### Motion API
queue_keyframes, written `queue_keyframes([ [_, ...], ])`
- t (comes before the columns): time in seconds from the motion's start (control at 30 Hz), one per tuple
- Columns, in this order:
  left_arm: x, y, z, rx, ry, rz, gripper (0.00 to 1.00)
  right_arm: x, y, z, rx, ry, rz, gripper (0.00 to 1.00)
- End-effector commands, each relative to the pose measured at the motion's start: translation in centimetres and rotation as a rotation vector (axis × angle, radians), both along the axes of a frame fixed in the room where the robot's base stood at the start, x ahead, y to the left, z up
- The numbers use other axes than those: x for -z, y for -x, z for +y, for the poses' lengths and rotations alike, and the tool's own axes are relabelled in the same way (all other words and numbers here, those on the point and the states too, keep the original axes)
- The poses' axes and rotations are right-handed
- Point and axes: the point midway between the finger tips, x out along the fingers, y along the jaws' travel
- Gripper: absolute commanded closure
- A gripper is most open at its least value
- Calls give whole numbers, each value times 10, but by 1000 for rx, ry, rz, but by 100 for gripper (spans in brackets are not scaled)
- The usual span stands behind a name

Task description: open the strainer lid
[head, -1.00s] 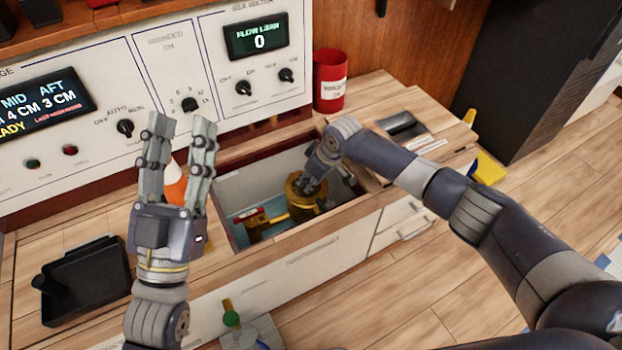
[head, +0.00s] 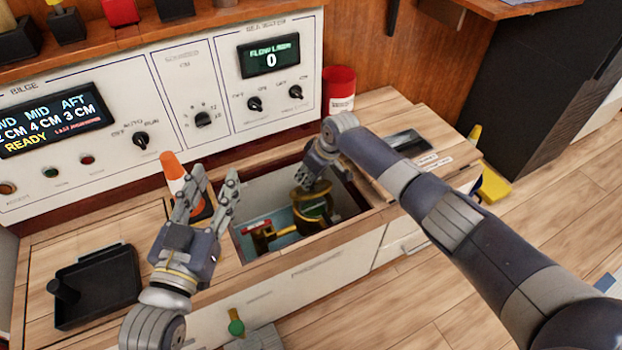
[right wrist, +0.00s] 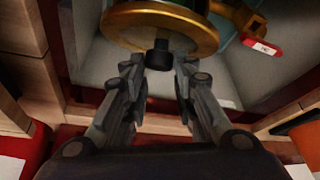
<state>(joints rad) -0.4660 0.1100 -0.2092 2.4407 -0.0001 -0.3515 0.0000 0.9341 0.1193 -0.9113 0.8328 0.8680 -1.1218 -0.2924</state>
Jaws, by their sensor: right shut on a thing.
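The brass strainer (head: 315,222) stands in the open recess in the counter. Its round lid (right wrist: 160,22) shows in the right wrist view as a gold-rimmed disc with a dark knob (right wrist: 159,56) at its near edge. My right gripper (right wrist: 160,66) is shut on this knob, one finger on each side. In the head view my right gripper (head: 308,180) reaches down into the recess over the strainer and hides part of it. The lid looks tilted up; how far is hard to tell. My left gripper (head: 214,180) is open and empty, left of the recess.
An orange and white cone (head: 175,173) stands behind my left gripper. A black tray (head: 98,285) lies at the left of the counter. A red can (head: 339,90) stands behind the recess. A red-handled valve (head: 256,228) sits left of the strainer. The recess walls are close around my right gripper.

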Motion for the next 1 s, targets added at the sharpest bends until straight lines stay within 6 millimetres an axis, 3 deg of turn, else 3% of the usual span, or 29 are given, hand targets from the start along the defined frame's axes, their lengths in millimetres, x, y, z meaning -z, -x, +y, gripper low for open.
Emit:
queue_keyframes([
  [0.03, 0, 0, 0, 0, 0, -1, 60, -2, -7, -6, 8, 7, -19, 100],
  [0.53, 0, 0, 0, 1, 1, -4, 60, 0, -8, -9, 10, 12, -16, 100],
  [0.57, -1, 0, 0, 1, 1, -5, 60, 0, -8, -9, 10, 12, -16, 68],
  [0.63, -1, 0, 0, 1, 1, -5, 60, 0, -8, -9, 10, 13, -15, 56],
  [1.0, -2, 0, 0, 1, 2, -7, 60, 1, -5, -5, 5, 8, -8, 56],
])
